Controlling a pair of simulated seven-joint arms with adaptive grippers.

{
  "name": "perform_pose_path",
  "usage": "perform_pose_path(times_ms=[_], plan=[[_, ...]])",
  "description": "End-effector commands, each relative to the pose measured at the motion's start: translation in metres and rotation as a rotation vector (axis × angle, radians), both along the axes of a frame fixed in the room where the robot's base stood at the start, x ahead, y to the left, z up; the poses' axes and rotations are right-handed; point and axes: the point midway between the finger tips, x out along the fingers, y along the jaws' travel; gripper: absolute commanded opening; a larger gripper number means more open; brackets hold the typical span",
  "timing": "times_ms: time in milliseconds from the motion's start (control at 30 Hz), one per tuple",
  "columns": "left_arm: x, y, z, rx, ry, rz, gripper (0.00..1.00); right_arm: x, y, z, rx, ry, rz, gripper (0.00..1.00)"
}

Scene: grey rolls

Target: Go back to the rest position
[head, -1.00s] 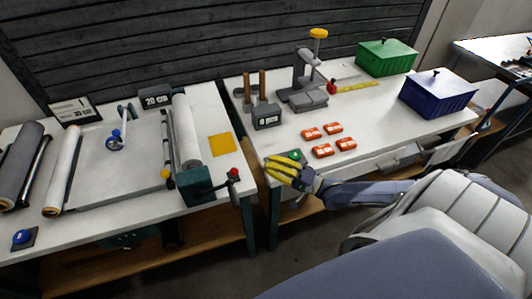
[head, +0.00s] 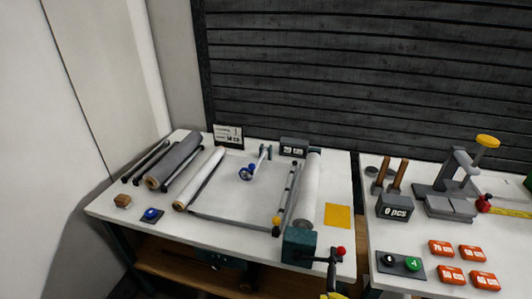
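My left gripper is not in view. Nothing visible is held.
The left table (head: 115,212) carries grey and white rolls (head: 172,163), a blue button (head: 151,214) and a yellow square (head: 338,216).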

Motion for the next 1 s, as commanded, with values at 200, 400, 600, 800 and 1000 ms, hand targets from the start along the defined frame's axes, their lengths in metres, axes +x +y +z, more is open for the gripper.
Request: perform_pose_path(times_ms=[200, 400, 600, 800, 1000], plan=[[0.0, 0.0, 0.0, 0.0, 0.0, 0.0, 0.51, -0.023, -0.028, -0.008, -0.413, 0.037, -0.06, 0.0], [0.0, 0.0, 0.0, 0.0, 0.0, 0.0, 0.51, -0.052, -0.069, -0.01, -0.72, 0.137, -0.102, 0.0], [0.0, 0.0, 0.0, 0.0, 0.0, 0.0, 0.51, -0.078, -0.099, -0.007, -0.899, 0.233, -0.124, 0.0], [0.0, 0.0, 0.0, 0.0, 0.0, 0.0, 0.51, -0.103, -0.122, -0.004, -1.03, 0.327, -0.134, 0.0], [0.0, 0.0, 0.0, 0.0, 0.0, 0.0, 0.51, -0.12, -0.136, -0.01, -1.111, 0.408, -0.126, 0.0]])
